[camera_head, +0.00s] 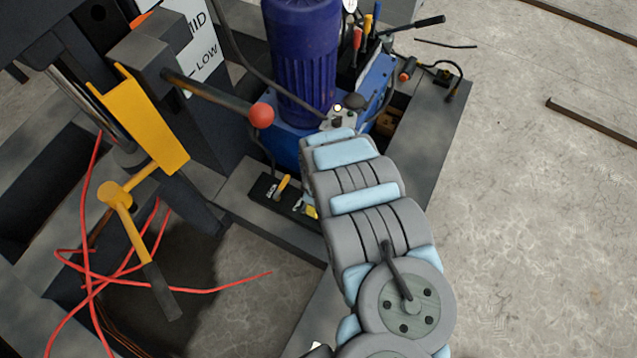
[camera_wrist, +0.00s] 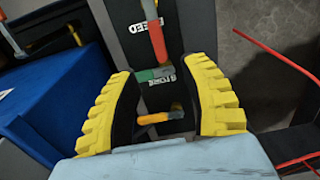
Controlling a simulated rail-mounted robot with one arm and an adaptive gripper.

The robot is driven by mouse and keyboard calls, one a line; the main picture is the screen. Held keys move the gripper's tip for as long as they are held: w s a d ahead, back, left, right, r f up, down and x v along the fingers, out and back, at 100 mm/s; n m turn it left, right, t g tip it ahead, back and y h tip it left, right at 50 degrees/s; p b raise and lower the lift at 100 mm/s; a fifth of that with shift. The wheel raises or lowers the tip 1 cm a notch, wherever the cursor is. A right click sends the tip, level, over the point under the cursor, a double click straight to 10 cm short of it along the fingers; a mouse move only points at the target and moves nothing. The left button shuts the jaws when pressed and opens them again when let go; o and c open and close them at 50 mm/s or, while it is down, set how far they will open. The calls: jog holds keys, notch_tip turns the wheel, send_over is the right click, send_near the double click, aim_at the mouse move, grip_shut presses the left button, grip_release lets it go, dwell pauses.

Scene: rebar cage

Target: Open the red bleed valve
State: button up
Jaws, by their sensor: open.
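The red bleed valve handle (camera_wrist: 157,42) shows at the top middle of the wrist view, beside partly cut-off lettering ending in "EED" on a dark panel. It lies just beyond my fingertips, roughly in line with the gap between them. My gripper (camera_wrist: 158,72) is open, with its two yellow ribbed fingers spread apart and nothing held. A green handle (camera_wrist: 154,75) and an orange-yellow handle (camera_wrist: 160,117) on the same panel appear between the fingers. In the head view my arm covers the gripper and the red valve.
A blue motor (camera_head: 302,60) stands on a blue unit behind my arm. A lever with a red ball (camera_head: 261,114) sticks out left of it. Red cables (camera_head: 95,270) lie at the left.

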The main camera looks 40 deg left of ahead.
jog(key=shift+w+d+r, duration=0.1)
jog(key=shift+r, duration=0.55)
dwell(0.4)
